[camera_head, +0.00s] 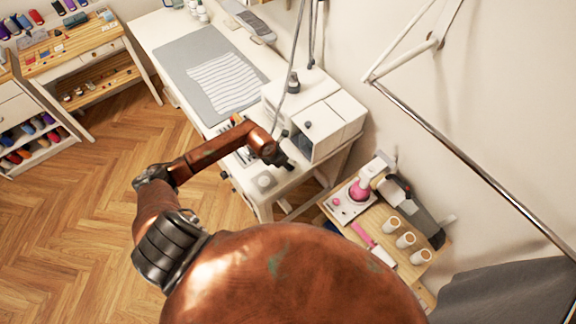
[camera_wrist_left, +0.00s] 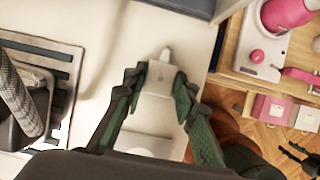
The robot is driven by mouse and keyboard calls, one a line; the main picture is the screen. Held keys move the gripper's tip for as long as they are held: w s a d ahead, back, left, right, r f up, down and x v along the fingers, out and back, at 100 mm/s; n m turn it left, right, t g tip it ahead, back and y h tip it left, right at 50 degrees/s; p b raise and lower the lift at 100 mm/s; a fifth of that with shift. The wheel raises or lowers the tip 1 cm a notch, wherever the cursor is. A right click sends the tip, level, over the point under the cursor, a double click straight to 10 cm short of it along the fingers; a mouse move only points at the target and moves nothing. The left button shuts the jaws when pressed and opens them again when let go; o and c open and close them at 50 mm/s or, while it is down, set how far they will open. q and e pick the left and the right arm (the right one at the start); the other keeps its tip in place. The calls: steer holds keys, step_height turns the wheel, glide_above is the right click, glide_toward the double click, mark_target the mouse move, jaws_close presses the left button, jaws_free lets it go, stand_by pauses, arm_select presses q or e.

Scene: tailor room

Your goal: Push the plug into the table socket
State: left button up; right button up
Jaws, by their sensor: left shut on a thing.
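My left gripper (camera_head: 284,161) is over the front part of the white sewing table (camera_head: 150,32), close to the white machine housing. In the left wrist view its two green-black fingers (camera_wrist_left: 160,82) are shut on the white plug (camera_wrist_left: 158,78), one on each side. A small nub on the plug points away from the gripper. In the head view the plug is too hidden to make out. A pale square plate with a round middle, seemingly the table socket (camera_head: 264,181), lies on the tabletop, below and left of the gripper.
A white machine (camera_head: 315,110) stands just behind the gripper. A grey mat with striped cloth (camera_head: 225,84) lies farther back. A wooden side table (camera_head: 372,232) with white spools and a pink-and-white device stands at the right. A metal rail (camera_head: 470,160) crosses the right side.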

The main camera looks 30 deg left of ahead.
arm_select(q)
steer(key=shift+c, duration=1.3)
steer(key=shift+w+r+b, duration=0.1)
steer(key=shift+r+b, duration=0.2)
steer(key=shift+r, duration=0.25)
steer(key=s+a+r+b, duration=0.1)
steer(key=s+r+b, duration=0.2)
steer(key=s+r, duration=0.9)
steer(key=shift+s+a, duration=0.4)
steer(key=shift+s, duration=0.6)
